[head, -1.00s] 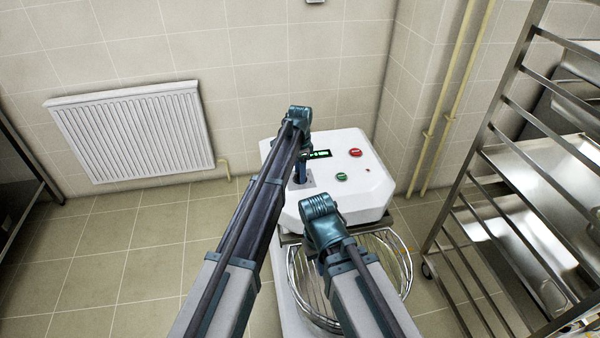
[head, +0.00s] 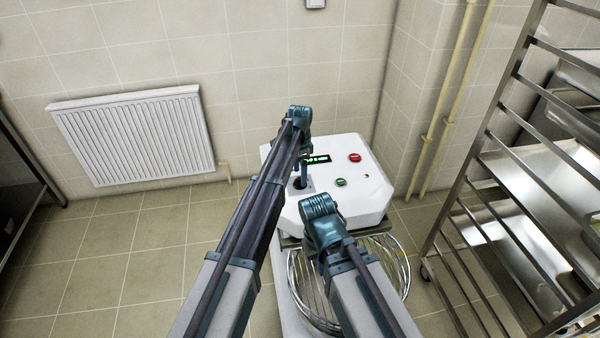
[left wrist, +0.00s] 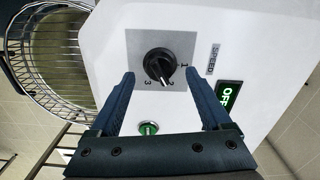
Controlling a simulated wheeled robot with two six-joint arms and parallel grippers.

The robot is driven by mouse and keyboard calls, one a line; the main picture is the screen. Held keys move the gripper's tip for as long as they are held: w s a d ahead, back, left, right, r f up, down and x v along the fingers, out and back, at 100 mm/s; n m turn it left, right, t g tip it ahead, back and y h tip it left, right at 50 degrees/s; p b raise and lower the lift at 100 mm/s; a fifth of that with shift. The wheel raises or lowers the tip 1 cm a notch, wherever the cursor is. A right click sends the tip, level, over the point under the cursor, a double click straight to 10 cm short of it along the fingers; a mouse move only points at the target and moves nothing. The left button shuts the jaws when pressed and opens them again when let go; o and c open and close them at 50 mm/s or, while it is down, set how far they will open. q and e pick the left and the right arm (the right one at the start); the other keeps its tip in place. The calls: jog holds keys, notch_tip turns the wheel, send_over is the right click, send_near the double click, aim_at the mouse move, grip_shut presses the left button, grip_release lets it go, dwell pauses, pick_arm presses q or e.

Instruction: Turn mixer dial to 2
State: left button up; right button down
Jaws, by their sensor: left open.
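The white mixer (head: 345,200) stands ahead of me. Its black speed dial (left wrist: 157,66) sits on a grey plate (left wrist: 178,46) marked 1, 2 and 3. The dial's light pointer mark faces the numbers and seems to lie near 2, but is too small to be sure. My left gripper (left wrist: 157,80) is open and empty, with one finger on each side of the dial, seemingly apart from it. In the head view, my left arm partly hides the left gripper (head: 304,174) and dial (head: 297,183). My right arm shows, but its gripper does not.
A green-lit display (left wrist: 229,94) reads OFF. Red (head: 354,157) and green (head: 341,182) buttons are on the mixer top. A wire bowl guard (head: 403,262) is in front. A metal rack (head: 487,135) stands close on the right. Floor at left is clear.

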pick_arm(q)
notch_tip(320, 180, up, 11)
jog(key=p, duration=1)
jog(key=s+a+n, duration=0.5)
jog(key=s+a, duration=0.1)
jog(key=s, duration=0.4)
jog(key=s+a+n, duration=0.4)
jog(key=s+a, duration=0.1)
jog(key=s, duration=0.5)
jog(key=s+a+n, duration=0.5)
jog(key=s+a, duration=0.1)
jog(key=s, duration=0.5)
jog(key=s+d+m+y, duration=0.1)
jog(key=s+d+m, duration=0.2)
jog(key=d, duration=0.7)
jog(key=shift+s+d+m, duration=0.3)
jog(key=shift+s+d, duration=0.1)
jog(key=shift+s, duration=0.7)
